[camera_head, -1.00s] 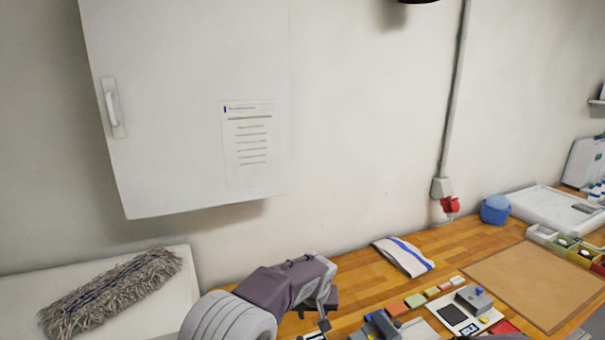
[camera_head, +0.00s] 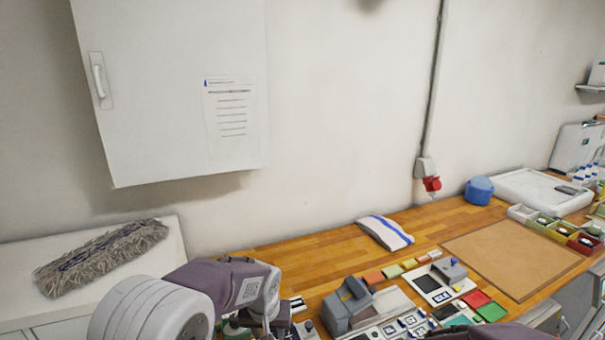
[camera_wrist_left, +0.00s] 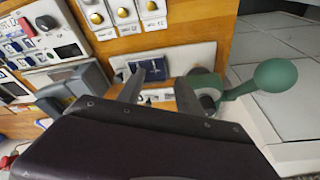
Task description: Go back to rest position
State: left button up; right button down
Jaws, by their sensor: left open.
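My left gripper (camera_wrist_left: 160,92) is open in the left wrist view, its two grey fingers apart with nothing seen between them. Beyond the fingers lies a small dark panel with a white mark (camera_wrist_left: 150,70) on the bench. A green round-ended handle (camera_wrist_left: 275,75) is to the right of the fingers. In the head view my left arm comes in at the bottom left, over the bench's front, and its fingertips are hard to make out. Part of my right arm shows at the bottom right edge; its gripper is out of the frame.
The wooden bench (camera_head: 300,255) carries a grey device (camera_head: 347,305), colored tiles, a folded white-blue cloth (camera_head: 385,232), a brown mat (camera_head: 510,255) and a blue container (camera_head: 479,190). A mop head (camera_head: 100,258) lies on the left cabinet. A wall cabinet (camera_head: 170,90) hangs above.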

pick_arm(q)
jog(key=s+a+f+g+b, duration=0.1)
jog(key=s+a+f, duration=0.3)
jog(key=s, duration=0.5)
jog(key=s+a+f+b, duration=0.4)
jog(key=s+a, duration=0.1)
jog(key=s, duration=0.4)
jog(key=shift+s+f+g, duration=0.2)
jog(key=shift+s+g, duration=0.2)
